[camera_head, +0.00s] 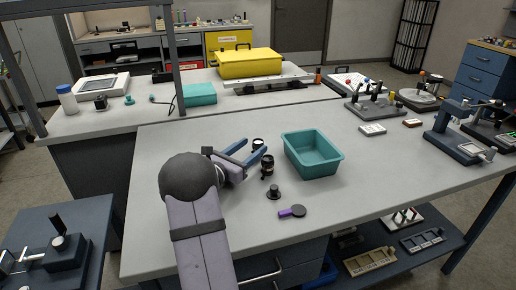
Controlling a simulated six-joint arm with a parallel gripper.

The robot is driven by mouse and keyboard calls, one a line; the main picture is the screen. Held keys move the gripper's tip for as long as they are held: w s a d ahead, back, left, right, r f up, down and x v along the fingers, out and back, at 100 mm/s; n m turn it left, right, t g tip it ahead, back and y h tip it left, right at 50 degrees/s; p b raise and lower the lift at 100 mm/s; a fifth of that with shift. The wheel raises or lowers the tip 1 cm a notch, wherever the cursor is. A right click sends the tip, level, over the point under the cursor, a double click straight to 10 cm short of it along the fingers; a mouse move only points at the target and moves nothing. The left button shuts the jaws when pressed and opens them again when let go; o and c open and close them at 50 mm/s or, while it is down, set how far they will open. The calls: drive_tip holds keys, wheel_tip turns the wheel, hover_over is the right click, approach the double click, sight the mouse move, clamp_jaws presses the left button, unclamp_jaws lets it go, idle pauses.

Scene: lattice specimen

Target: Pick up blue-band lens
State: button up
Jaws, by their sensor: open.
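My gripper (256,146) is over the grey table with its two blue fingers spread apart, pointing to the upper right. A small dark cylinder with a pale top (258,143), lens-like, stands at the fingertips; I cannot tell whether it is between them or just beyond. A second, taller black lens-like cylinder (267,165) stands just to the right of the nearer finger. A short black knob-like piece (273,192) sits nearer the front. The picture is too small to show which one has a blue band. Nothing is visibly held.
A teal open bin (313,174) stands right of the small black pieces and looks empty. A magnifier with a purple handle (292,211) lies in front. The table's front right is clear. Dark instruments (462,145) stand at the far right.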

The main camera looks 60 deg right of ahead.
sight(255, 145)
drive_tip(key=shift+s+d+f+p, duration=0.15)
drive_tip(key=shift+d+p, duration=0.1)
drive_tip(key=shift+d, duration=0.9)
drive_tip(key=shift+s+d+p, duration=0.1)
drive_tip(key=shift+d+p, duration=0.15)
drive_tip(key=shift+d, duration=0.9)
drive_tip(key=c, duration=1.2)
